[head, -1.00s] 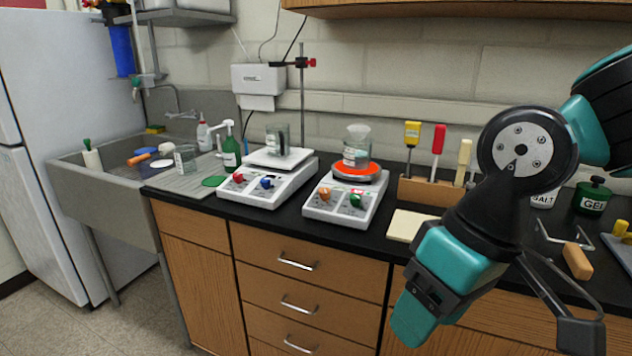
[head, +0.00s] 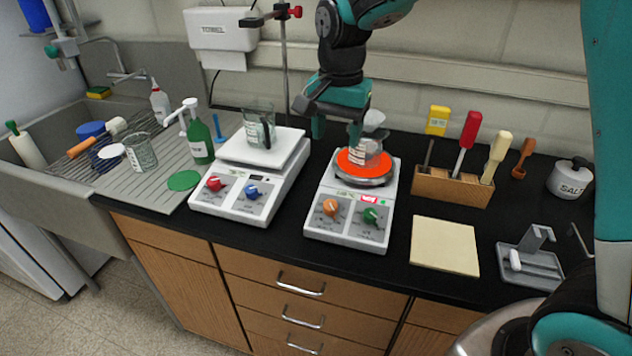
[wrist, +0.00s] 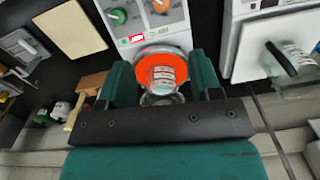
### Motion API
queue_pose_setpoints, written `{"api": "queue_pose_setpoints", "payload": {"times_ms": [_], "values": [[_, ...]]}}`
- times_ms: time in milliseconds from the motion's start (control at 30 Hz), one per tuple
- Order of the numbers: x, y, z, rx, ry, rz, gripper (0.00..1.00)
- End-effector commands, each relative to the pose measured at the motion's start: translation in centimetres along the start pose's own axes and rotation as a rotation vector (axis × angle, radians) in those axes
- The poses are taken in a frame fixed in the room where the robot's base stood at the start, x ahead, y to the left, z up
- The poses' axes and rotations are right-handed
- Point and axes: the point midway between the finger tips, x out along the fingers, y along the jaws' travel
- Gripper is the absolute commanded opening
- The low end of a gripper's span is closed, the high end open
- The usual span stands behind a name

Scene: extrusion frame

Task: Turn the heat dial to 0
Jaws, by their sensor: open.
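The right hotplate (head: 347,215) is white with a glowing orange-red top plate and a lit red display. On its front panel are an orange dial (head: 331,207) and a green dial (head: 371,215); both also show in the wrist view, orange (wrist: 160,5) and green (wrist: 117,16). Their labels are too small to read, so I cannot tell which is heat. A glass beaker (wrist: 161,79) stands on the hot plate. My gripper (head: 336,128) is open and empty, above the rear of this hotplate. In the wrist view, the beaker appears between its fingers (wrist: 162,68); contact cannot be told.
A second white unit (head: 250,180) with red and blue dials and a beaker stands left. A wooden tool rack (head: 452,188) is at the right, behind a pale pad (head: 444,246). A clamp stand rises behind. Black bench shows in front of the rack.

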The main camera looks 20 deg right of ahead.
Motion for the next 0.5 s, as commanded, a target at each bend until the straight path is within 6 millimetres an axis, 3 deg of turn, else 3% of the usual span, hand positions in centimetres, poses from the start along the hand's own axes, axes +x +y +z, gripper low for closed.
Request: {"api": "queue_pose_setpoints", "payload": {"times_ms": [167, 500], "values": [[1.9, -0.5, 0.4, -0.005, -0.002, 0.005, 0.58], [9.4, -0.6, 0.7, -0.013, -0.005, 0.007, 0.58]]}}
